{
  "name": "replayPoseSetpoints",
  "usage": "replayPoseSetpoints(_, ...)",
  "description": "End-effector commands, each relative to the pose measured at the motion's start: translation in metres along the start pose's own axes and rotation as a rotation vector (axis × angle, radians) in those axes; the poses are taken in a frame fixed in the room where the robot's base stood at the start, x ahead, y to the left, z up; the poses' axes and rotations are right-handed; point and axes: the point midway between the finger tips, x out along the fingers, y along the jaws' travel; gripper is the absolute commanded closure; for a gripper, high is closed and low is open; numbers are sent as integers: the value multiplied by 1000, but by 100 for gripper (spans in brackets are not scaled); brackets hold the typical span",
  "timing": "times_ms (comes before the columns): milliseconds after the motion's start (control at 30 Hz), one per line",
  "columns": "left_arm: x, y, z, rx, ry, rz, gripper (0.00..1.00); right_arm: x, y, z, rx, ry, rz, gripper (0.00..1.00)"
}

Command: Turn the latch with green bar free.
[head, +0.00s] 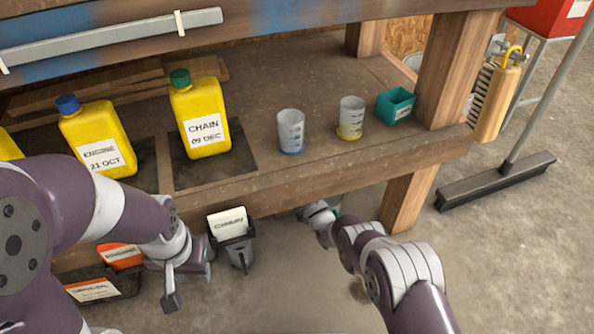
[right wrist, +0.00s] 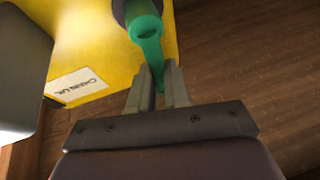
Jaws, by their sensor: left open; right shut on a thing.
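In the right wrist view, the latch's green bar (right wrist: 149,42) hangs from a dark round hub (right wrist: 118,10) in front of a yellow panel (right wrist: 85,60) with a white label. My right gripper (right wrist: 158,78) is shut on the bar's lower end, a finger on each side. In the head view, my right arm reaches under the bench. Its gripper and most of the latch are hidden there. My left gripper (head: 188,284) is open and empty, in front of the bench at the lower left.
The wooden bench (head: 350,162) carries yellow jugs (head: 203,115), two measuring cups (head: 290,132) and a teal box (head: 395,106). A labelled holder (head: 232,238) hangs beside my left gripper. A broom (head: 500,178) stands at right; the floor (head: 500,270) there is clear.

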Motion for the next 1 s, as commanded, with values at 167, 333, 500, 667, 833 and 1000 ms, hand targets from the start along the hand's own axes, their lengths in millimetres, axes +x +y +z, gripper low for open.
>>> replayPoseSetpoints(167,0,0,0,0,0,0,57,-2,-3,2,-28,-13,-14,100)
replayPoseSetpoints(333,0,0,0,0,0,0,57,-1,-3,2,-39,-15,-18,100)
replayPoseSetpoints(500,0,0,0,0,0,0,57,-1,-3,3,-40,-15,-19,100)
replayPoseSetpoints(667,0,0,0,0,0,0,57,-2,-4,3,-40,-15,-19,74)
replayPoseSetpoints(833,0,0,0,0,0,0,57,-1,-3,2,-39,-13,-18,58)
replayPoseSetpoints(1000,-2,0,0,0,0,0,57,-1,-2,1,-39,-12,-17,58)
